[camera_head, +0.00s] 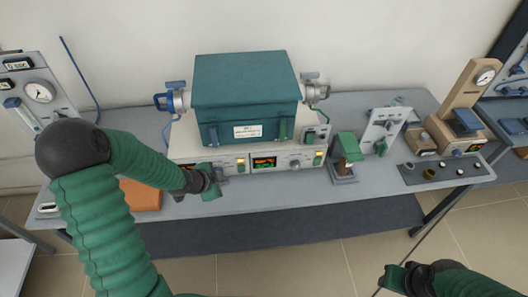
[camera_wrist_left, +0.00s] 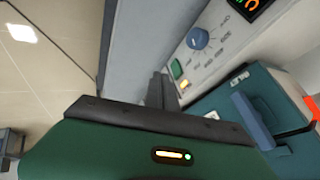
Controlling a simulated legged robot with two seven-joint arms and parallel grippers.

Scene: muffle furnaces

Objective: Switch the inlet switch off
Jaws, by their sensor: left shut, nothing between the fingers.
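The teal muffle furnace (camera_head: 246,95) sits on a pale control base with two displays, knobs and small lit green and amber switches. One lit switch pair (camera_head: 241,163) is right of my left gripper (camera_head: 214,180), which is shut and empty at the front of the panel's left part. In the left wrist view, the shut fingers (camera_wrist_left: 158,90) are near a green and amber switch pair (camera_wrist_left: 180,76), below a blue knob (camera_wrist_left: 197,38). Contact is unclear. My right gripper (camera_head: 397,277) is low at right, away from the bench.
A blue valve (camera_head: 172,100) and a grey-green fitting (camera_head: 312,90) flank the furnace. A green-topped device (camera_head: 346,155), a white panel (camera_head: 384,128) and a tan gauge stand (camera_head: 462,105) stand to the right. An orange block (camera_head: 140,195) lies partly behind my left arm.

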